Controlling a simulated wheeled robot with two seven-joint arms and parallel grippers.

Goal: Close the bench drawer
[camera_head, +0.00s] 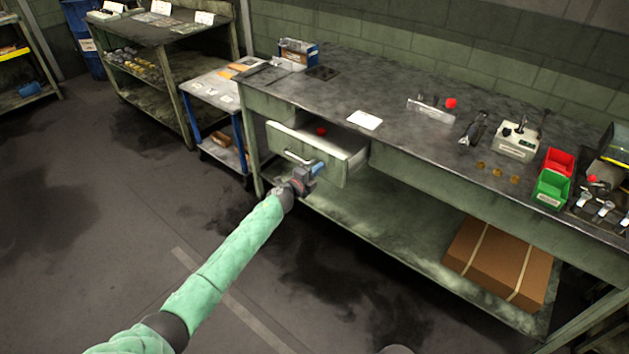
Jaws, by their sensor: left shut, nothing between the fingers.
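The bench drawer (343,167) is pulled out from under the left part of the workbench (385,88). It is pale grey-green, with a light bar handle (297,157) on its front and a small red item (321,131) inside. My left arm, in a green sleeve, reaches up from the lower left. My left gripper (318,168) is shut and empty at the lower right of the drawer front, close to it. I cannot tell whether its tips touch the drawer. My right gripper is not in view.
A cardboard box (499,262) lies on the bench's lower shelf. A blue-framed cart (216,93) stands just left of the bench. Green and red bins (551,188) and several tools sit on the bench's right side. The floor at left is clear.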

